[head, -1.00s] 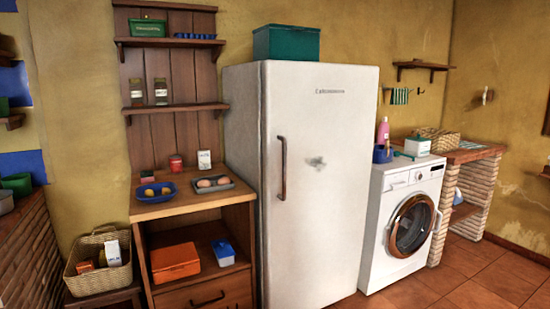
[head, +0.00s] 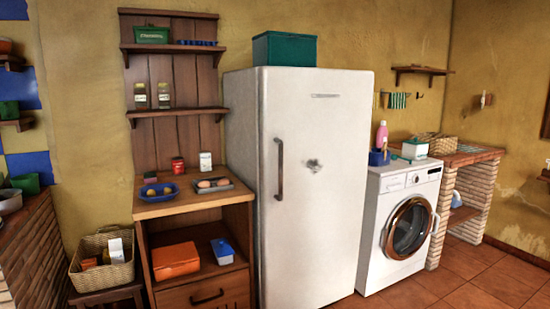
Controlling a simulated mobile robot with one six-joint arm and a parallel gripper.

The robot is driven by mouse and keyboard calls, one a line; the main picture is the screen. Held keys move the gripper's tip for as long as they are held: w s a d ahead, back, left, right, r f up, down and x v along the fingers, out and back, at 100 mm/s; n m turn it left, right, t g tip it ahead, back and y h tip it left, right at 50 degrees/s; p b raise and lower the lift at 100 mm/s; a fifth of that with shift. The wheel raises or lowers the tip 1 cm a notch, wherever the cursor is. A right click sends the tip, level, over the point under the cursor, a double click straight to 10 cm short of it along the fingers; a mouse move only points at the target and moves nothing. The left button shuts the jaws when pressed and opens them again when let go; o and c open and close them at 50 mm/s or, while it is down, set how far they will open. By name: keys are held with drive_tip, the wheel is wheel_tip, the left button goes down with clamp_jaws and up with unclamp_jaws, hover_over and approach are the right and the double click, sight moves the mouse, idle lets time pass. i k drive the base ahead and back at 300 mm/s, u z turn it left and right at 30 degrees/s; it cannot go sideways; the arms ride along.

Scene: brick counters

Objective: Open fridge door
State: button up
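The white fridge (head: 330,220) stands in the middle of the head view against the yellow wall. Its door is shut, with no gap showing at its edges. A dark vertical handle (head: 280,170) is on the left side of the door front. A small grey mark or fixture (head: 313,165) is right of the handle. The fridge's foot is cut off by the lower picture edge. My gripper is not in view.
A wooden cabinet (head: 190,208) with a tray of eggs stands close on the fridge's left. A white washing machine (head: 400,228) stands on its right. A green box (head: 284,49) sits on top of the fridge. Tiled floor (head: 450,285) shows clear at the lower right.

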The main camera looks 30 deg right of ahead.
sight(315, 123)
drive_tip(key=z, duration=0.1)
drive_tip(key=i, duration=0.95)
drive_tip(key=u, duration=0.05)
